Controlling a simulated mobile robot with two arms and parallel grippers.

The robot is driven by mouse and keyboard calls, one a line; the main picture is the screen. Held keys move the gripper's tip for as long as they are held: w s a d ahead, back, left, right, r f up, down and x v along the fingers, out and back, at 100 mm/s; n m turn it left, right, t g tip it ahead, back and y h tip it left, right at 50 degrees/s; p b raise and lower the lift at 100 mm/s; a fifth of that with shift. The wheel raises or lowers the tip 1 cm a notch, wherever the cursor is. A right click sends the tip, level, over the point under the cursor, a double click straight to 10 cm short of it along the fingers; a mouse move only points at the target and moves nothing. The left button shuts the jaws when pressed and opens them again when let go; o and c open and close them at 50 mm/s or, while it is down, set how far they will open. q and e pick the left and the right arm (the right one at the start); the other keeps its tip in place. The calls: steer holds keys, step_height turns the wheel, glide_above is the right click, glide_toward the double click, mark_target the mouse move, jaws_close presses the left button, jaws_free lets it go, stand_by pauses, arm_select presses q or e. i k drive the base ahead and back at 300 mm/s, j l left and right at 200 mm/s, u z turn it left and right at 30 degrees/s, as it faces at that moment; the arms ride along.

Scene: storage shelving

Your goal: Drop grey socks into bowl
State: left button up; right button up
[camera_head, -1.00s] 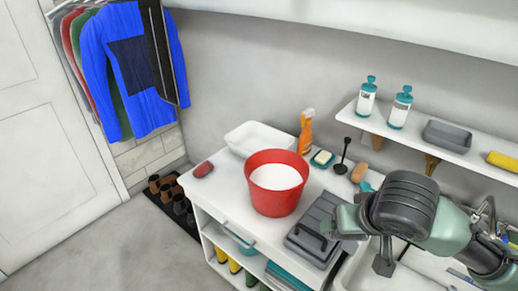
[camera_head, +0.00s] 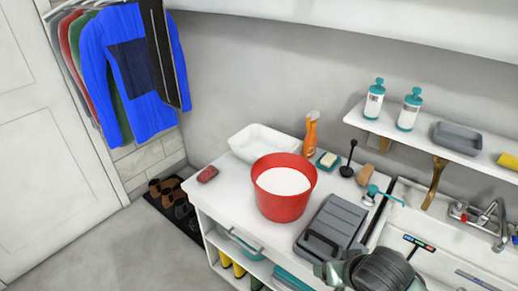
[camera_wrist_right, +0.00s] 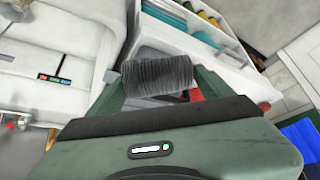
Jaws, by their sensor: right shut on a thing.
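The red bowl (camera_head: 282,208), white inside, stands upright on the white counter (camera_head: 232,196). My right gripper (camera_head: 330,272) is at the bottom edge of the head view, in front of and to the right of the bowl. In the right wrist view it is shut on a ribbed dark grey sock (camera_wrist_right: 157,76), held across between the fingers. The sock cannot be made out in the head view. My left gripper is not in view.
A grey lidded case (camera_head: 330,226) lies right of the bowl. A white tub (camera_head: 262,140), orange spray bottle (camera_head: 311,135) and soap dish (camera_head: 328,161) are behind it. A dark red item (camera_head: 207,174) lies left. The sink (camera_head: 410,215) is at right.

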mark_target(268, 154)
steer(key=i+j+z, duration=0.1)
steer(key=j, duration=0.25)
steer(key=i+j+z, duration=0.1)
steer(key=i+j, duration=0.15)
steer(key=i+j+z, duration=0.15)
steer(key=j, duration=0.3)
steer(key=i+j+z, duration=0.1)
steer(key=j, duration=0.3)
steer(key=i+j+z, duration=0.1)
steer(key=j, duration=0.3)
steer(key=i+j+z, duration=0.1)
steer(key=j, duration=0.3)
steer(key=i+j+z, duration=0.15)
steer(key=i+j, duration=0.15)
steer(key=i+j+z, duration=0.1)
steer(key=i+j, duration=0.15)
steer(key=j, duration=0.15)
steer(key=i+j+z, duration=0.15)
steer(key=j, duration=0.25)
steer(key=i+j+z, duration=0.15)
steer(key=i+j, duration=0.2)
